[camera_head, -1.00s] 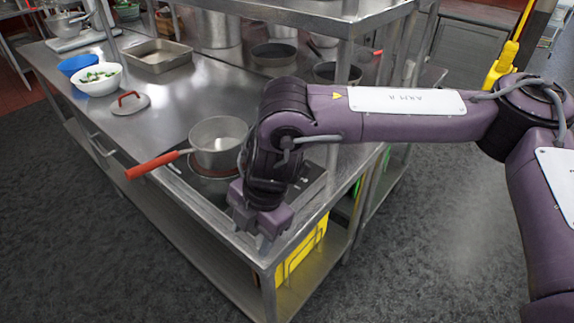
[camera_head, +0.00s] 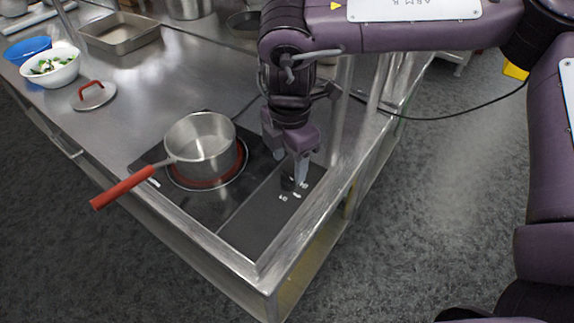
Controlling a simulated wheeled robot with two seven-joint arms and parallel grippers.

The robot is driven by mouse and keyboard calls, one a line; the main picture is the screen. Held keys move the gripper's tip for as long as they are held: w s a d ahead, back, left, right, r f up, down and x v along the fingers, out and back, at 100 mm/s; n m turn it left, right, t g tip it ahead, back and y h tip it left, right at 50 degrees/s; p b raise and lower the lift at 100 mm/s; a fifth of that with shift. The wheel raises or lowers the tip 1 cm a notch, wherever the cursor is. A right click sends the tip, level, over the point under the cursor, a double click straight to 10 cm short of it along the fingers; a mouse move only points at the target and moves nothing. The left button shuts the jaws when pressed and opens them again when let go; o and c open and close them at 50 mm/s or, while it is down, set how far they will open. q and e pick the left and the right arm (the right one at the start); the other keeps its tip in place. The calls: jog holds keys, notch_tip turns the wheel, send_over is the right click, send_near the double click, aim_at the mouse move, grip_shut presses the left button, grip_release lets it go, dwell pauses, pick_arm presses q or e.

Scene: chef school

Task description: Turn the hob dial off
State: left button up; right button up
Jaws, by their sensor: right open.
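The hob (camera_head: 207,213) is a black panel set into the steel counter, with a red ring around the base of the saucepan on it. Its control strip (camera_head: 255,228) lies to the right of the ring and bears small white marks. A small dark shape beside my right gripper's finger may be the dial; it is partly hidden and its setting cannot be read. My right gripper (camera_head: 289,168) is open and points down over the far part of the control strip. Whether a finger touches the dial cannot be told. My left gripper is out of view.
The steel saucepan (camera_head: 199,143) stands on the hob, its red handle (camera_head: 124,187) jutting past the counter's front edge. A lid (camera_head: 93,97), white bowl of food (camera_head: 50,69), blue bowl (camera_head: 27,49) and metal tray (camera_head: 119,35) lie to the left. A shelf post stands behind my gripper.

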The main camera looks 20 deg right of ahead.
aim_at(288, 175)
notch_tip(288, 175, down, 4)
jog(key=shift+w+r, duration=0.1)
jog(key=shift+f, duration=0.35)
jog(key=c, duration=1)
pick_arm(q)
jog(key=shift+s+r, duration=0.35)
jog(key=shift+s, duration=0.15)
